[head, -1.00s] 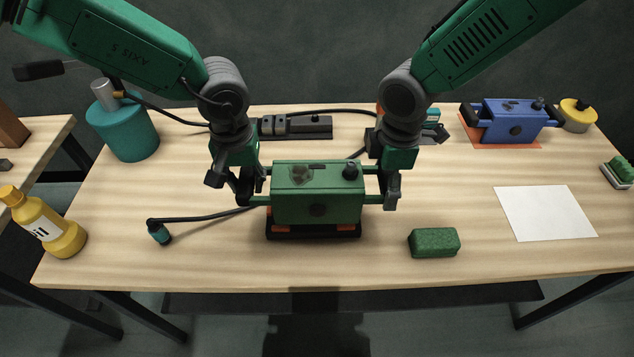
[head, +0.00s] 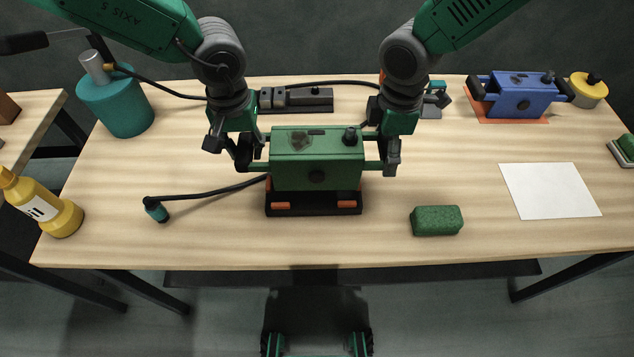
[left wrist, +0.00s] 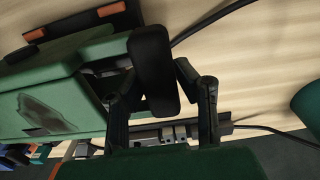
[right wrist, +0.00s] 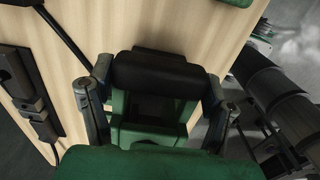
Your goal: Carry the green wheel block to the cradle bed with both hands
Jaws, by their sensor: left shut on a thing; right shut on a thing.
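The green wheel block (head: 317,162) is held level between my two grippers at the middle of the table. The cradle bed (head: 314,208) is a black base with orange pads, just below and in front of the block in the head view. In the left wrist view the cradle bed (left wrist: 82,32) shows apart from the block (left wrist: 55,95). My left gripper (head: 256,160) is shut on the block's left handle, the black bar (left wrist: 153,70). My right gripper (head: 385,163) is shut on the right handle, also black (right wrist: 160,72). The block hides the cradle's back part.
A green sponge (head: 436,220) and white sheet (head: 550,190) lie right of the cradle. A black hose (head: 205,191) lies left. A dark fixture (head: 296,99) is behind, a blue block (head: 520,100) back right, a teal canister (head: 118,107) back left, a yellow bottle (head: 52,212) front left.

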